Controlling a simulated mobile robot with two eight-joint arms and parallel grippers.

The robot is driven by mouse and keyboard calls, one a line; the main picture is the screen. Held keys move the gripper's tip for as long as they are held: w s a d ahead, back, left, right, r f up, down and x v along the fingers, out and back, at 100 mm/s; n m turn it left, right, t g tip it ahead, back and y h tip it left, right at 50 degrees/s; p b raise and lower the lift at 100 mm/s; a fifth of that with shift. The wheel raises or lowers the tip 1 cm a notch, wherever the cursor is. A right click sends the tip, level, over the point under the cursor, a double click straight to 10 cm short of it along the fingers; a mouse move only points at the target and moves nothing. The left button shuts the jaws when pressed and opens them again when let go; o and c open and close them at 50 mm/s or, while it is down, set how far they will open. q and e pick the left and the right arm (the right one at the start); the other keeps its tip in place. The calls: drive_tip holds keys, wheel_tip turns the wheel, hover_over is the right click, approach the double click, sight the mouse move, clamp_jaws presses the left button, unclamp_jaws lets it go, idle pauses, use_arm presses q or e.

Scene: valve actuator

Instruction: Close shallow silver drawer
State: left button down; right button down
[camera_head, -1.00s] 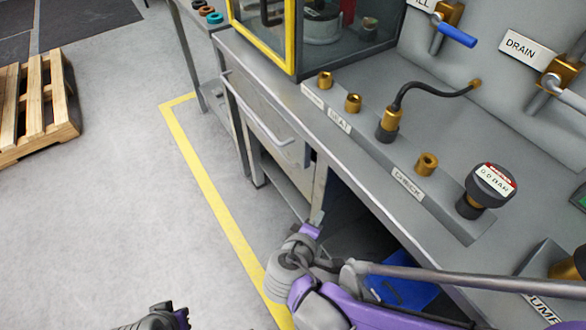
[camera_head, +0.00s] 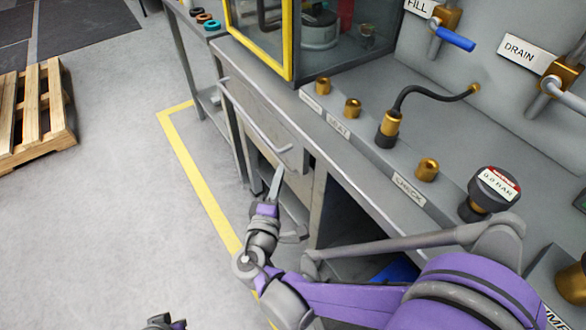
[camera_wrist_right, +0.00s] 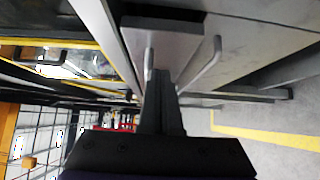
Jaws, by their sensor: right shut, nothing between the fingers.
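The shallow silver drawer (camera_head: 245,103) sits under the grey workbench top, with a long bar handle (camera_head: 262,134) along its front. Its front stands out a little from the bench, so it looks partly open. My right gripper (camera_head: 277,180) is shut and empty, pointing up just below the near end of the drawer. In the right wrist view the closed fingers (camera_wrist_right: 160,88) reach toward the handle (camera_wrist_right: 207,66); I cannot tell whether they touch it. My left gripper (camera_head: 167,324) shows only as a tip at the bottom edge; its jaws are unclear.
A yellow-framed glass cabinet (camera_head: 300,45) stands at the back. A wooden pallet (camera_head: 35,115) lies on the left. The floor (camera_head: 110,210) between is clear.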

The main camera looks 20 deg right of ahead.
sight(309, 159)
drive_tip(key=d, duration=0.2)
drive_tip(key=w+d, duration=0.1)
drive_tip(key=d, duration=0.1)
drive_tip(key=shift+w+b, duration=0.2)
drive_tip(key=shift+b, duration=0.1)
drive_tip(key=shift+d, duration=0.1)
drive_tip(key=d, duration=0.2)
drive_tip(key=w+d, duration=0.1)
drive_tip(key=d, duration=0.1)
drive_tip(key=shift+w+d, duration=0.1)
drive_tip(key=shift+d, duration=0.05)
drive_tip(key=shift+r, duration=0.1)
